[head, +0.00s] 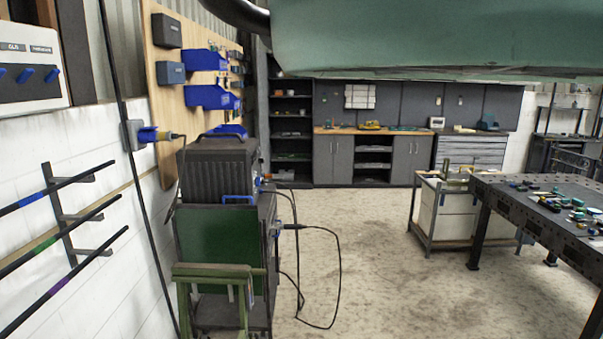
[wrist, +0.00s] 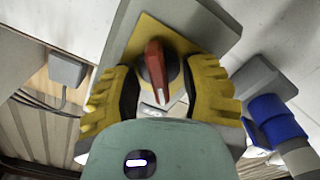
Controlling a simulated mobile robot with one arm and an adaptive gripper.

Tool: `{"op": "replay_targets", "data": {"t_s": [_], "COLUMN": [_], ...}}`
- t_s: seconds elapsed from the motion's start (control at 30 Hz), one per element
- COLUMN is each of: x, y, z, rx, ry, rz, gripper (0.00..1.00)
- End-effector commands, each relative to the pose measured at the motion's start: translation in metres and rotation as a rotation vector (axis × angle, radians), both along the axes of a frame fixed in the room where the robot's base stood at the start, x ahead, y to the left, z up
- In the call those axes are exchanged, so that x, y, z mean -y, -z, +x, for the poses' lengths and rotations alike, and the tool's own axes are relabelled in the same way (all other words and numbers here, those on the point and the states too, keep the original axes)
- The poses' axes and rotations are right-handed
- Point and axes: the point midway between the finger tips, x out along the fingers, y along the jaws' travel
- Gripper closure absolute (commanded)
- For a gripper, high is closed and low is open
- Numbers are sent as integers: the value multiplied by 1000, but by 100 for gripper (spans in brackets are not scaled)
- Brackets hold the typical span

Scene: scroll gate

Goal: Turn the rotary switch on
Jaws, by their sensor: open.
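The rotary switch shows in the wrist view as a red handle (wrist: 156,68) on a yellow plate (wrist: 133,50), mounted on a grey box. The handle runs roughly up and down in the picture, leaning slightly. My gripper (wrist: 163,84) is open, with one yellow finger on each side of the handle. I see gaps between the fingers and the red handle, and I cannot tell any contact. The fingers hide parts of the yellow plate. I do not make out the switch in the head view.
In the wrist view, a grey socket with a blue plug (wrist: 278,120) sits close right of my gripper, and a small grey box (wrist: 68,68) is at left. In the head view, a dark machine (head: 220,170) stands by the left wall. The middle floor (head: 380,240) is clear.

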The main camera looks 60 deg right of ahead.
Motion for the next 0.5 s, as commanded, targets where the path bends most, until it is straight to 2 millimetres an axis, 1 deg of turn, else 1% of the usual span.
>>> {"op": "replay_targets", "data": {"t_s": [0.03, 0.07, 0.5], "x": [0, 0, 1], "y": [0, 0, 0], "z": [0, 0, 0], "rx": [1, 1, 1], "ry": [1, 1, 2], "rz": [0, 0, 1], "gripper": [57, 52, 98]}}
